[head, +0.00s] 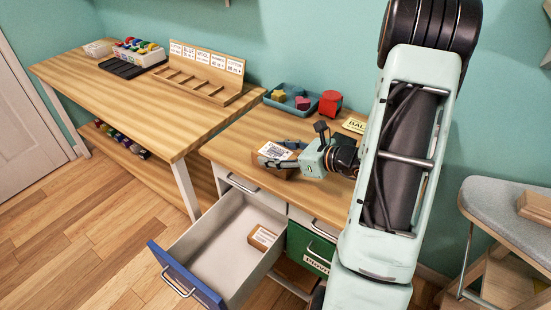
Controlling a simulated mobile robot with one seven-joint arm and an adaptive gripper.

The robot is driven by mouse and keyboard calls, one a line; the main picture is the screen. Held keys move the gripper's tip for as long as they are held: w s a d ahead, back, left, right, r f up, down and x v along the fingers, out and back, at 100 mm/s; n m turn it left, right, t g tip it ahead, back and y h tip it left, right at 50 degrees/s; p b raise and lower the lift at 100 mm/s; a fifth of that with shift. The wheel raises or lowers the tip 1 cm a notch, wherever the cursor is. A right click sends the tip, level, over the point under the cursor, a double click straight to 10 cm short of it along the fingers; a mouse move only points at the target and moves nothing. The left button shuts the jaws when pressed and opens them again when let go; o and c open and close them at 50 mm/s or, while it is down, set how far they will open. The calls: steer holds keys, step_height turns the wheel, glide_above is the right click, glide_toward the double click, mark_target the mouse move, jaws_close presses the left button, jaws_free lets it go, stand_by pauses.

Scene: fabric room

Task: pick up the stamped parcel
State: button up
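A small brown parcel (275,151) with a printed white label on top sits at or just above the desk top (255,128). My gripper (286,153) reaches it from the right, with its dark fingers at the parcel's near and far sides. Whether they press on it or stand slightly apart is too small to tell. A second small brown box (262,238) with a white label lies in the open drawer (220,240). I cannot make out a stamp on either one.
The drawer with a blue front (183,281) sticks out below the desk. A blue tray (291,100) with coloured blocks and a red block (330,103) stand behind my gripper. A long wooden table (140,95) is at left, an ironing board (510,205) at right.

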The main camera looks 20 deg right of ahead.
mark_target(275, 152)
steer(key=c, duration=0.5)
steer(key=shift+r+p, duration=0.55)
steer(key=shift+r, duration=0.2)
step_height(275, 152, up, 2)
steer(key=shift+r+p, duration=0.1)
steer(key=shift+p, duration=0.75)
steer(key=s+r+p, duration=0.1)
steer(key=r, duration=0.1)
steer(key=s+a+r+p, duration=0.1)
steer(key=s+r+p, duration=0.1)
steer(key=s+r, duration=0.1)
steer(key=shift+s+a+r+p, duration=0.1)
steer(key=shift+a+r+p, duration=0.1)
steer(key=shift+r+p, duration=0.15)
steer(key=s+a+r+p, duration=0.1)
steer(key=s+p, duration=0.1)
steer(key=p, duration=0.3)
steer(key=s+a+r+p, duration=0.1)
steer(key=s+p, duration=0.2)
steer(key=p, duration=0.1)
steer(key=s+r+p, duration=0.2)
steer(key=s+p, duration=0.1)
steer(key=p, duration=0.2)
steer(key=shift+s+a+p, duration=0.2)
steer(key=shift+a+p, duration=0.1)
steer(key=shift+a, duration=0.1)
steer(key=shift+s+a+f+p, duration=0.2)
steer(key=shift+s+p, duration=0.1)
steer(key=shift+p, duration=0.55)
